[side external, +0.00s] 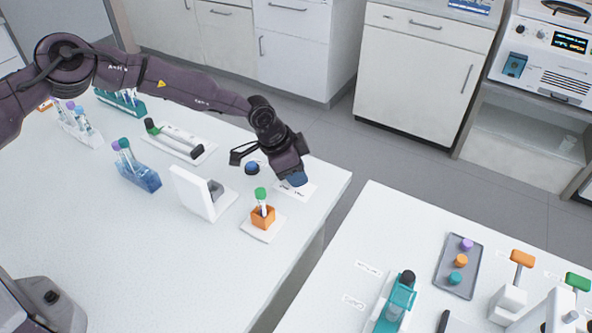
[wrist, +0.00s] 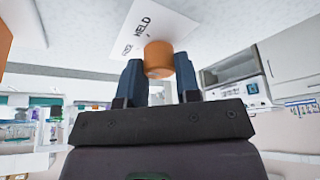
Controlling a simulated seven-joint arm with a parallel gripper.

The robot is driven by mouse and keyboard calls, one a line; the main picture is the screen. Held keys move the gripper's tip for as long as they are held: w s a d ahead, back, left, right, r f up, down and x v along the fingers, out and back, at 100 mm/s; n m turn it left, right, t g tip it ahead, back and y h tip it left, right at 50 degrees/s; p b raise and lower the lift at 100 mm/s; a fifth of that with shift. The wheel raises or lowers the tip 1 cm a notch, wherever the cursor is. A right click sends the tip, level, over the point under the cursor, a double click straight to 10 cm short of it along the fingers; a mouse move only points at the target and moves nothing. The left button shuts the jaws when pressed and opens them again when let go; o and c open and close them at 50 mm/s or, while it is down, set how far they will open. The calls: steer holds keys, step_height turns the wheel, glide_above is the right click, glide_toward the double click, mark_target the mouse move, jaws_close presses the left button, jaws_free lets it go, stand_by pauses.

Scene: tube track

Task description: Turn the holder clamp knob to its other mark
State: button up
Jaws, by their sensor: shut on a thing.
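My gripper (wrist: 159,72) has its two blue fingers on either side of a round orange knob (wrist: 157,55), shut on it. The knob stands by a white label plate (wrist: 128,32). One printed mark reads like "HELD"; the other is smaller and hard to read. In the side external view my gripper (side external: 297,179) points down over the plate (side external: 305,192) near the table edge and hides the knob. The orange holder block (side external: 262,218) stands just front-left of it, holding an upright green-capped tube (side external: 260,194). An orange part (wrist: 4,45) also shows at the wrist view's left edge.
A white upright stand (side external: 192,193) and a blue tube rack (side external: 138,176) are farther left. A second table (side external: 410,240) carries a tray (side external: 443,278) with coloured caps. A floor gap separates the tables.

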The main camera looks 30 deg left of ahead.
steer(key=m+g, duration=0.1)
steer(key=m, duration=0.2)
steer(key=shift+w+m+h, duration=0.1)
steer(key=shift+m+h, duration=0.2)
steer(key=shift+h, duration=0.1)
steer(key=shift+m+g, duration=0.8)
steer(key=shift+m, duration=1)
steer(key=shift+a, duration=0.1)
steer(key=o, duration=0.9)
steer(key=v, duration=1.3)
steer(key=shift+a, duration=0.1)
